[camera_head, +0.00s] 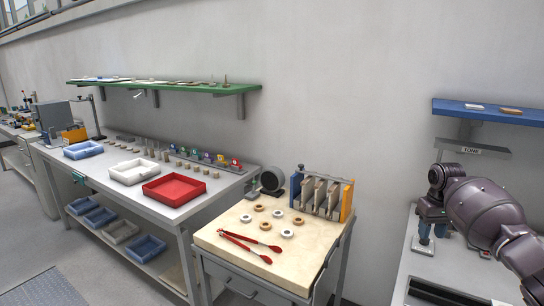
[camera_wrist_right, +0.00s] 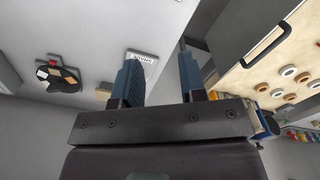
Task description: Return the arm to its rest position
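My right arm (camera_head: 485,210) comes in from the right edge of the head view. My right gripper (camera_head: 431,236) hangs fingers-down over the grey table at the right, below the blue shelf. In the right wrist view the two blue fingers of the right gripper (camera_wrist_right: 163,78) stand apart, with nothing held between them. A gap to the table cannot be judged. My left gripper and left arm are not in view.
The wooden-topped cart (camera_head: 216,234) left of my right arm carries red tongs (camera_head: 246,243), several rings and a rack (camera_head: 321,192). A blue shelf (camera_head: 478,113) juts from the wall above my gripper. Beyond stands a bench with trays, including a red tray (camera_head: 174,189).

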